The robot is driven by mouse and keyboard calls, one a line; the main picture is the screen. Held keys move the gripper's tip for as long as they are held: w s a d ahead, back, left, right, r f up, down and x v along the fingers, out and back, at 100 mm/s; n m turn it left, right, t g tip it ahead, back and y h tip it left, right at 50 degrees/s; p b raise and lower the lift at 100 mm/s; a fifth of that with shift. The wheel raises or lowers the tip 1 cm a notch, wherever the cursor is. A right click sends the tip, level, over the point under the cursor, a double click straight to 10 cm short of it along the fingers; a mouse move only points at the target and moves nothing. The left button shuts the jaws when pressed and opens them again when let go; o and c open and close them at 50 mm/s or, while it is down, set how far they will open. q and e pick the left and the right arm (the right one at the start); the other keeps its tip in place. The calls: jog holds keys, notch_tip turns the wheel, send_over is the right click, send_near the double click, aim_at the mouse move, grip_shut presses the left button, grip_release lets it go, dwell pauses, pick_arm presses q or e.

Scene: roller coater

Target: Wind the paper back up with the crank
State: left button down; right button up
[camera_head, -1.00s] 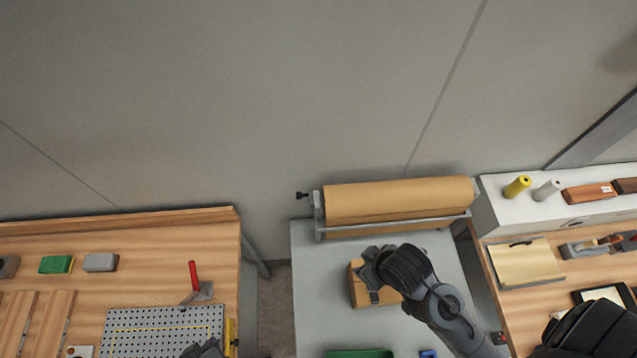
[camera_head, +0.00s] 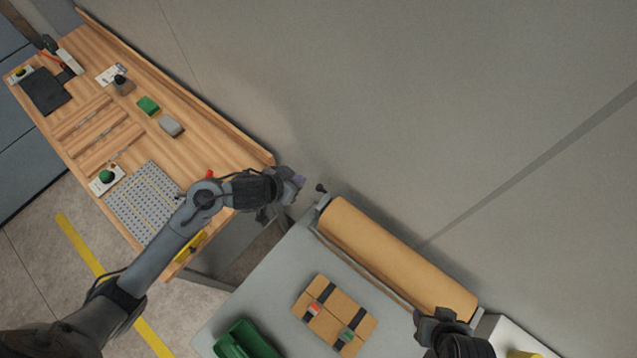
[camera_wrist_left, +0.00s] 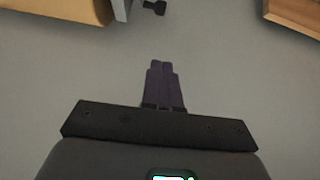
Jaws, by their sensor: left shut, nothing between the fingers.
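The brown paper roll (camera_head: 395,255) lies in its metal stand at the back of the grey table, and also shows at the top left of the left wrist view (camera_wrist_left: 60,8). The small dark crank handle (camera_head: 320,188) sticks out from the roll's left end; part of it shows at the top of the left wrist view (camera_wrist_left: 155,6). My left gripper (camera_head: 300,182) is shut and empty, just left of the crank and apart from it. Its purple fingers (camera_wrist_left: 161,64) are together. My right gripper (camera_head: 437,318) is by the roll's right end; its fingers are unclear.
A cardboard box (camera_head: 335,315) with dark straps and a green bin (camera_head: 245,342) are on the grey table (camera_head: 270,285). A wooden workbench (camera_head: 215,160) with a perforated plate (camera_head: 143,203) stands to the left, under my left arm. The grey wall is close behind the roll.

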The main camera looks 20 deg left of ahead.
pick_arm(q)
jog(key=s+f+x, duration=0.2)
jog(key=x, duration=1)
pick_arm(e)
jog(key=shift+d, duration=0.35)
pick_arm(q)
jog(key=shift+a, duration=0.15)
pick_arm(e)
jog(key=shift+a, duration=0.1)
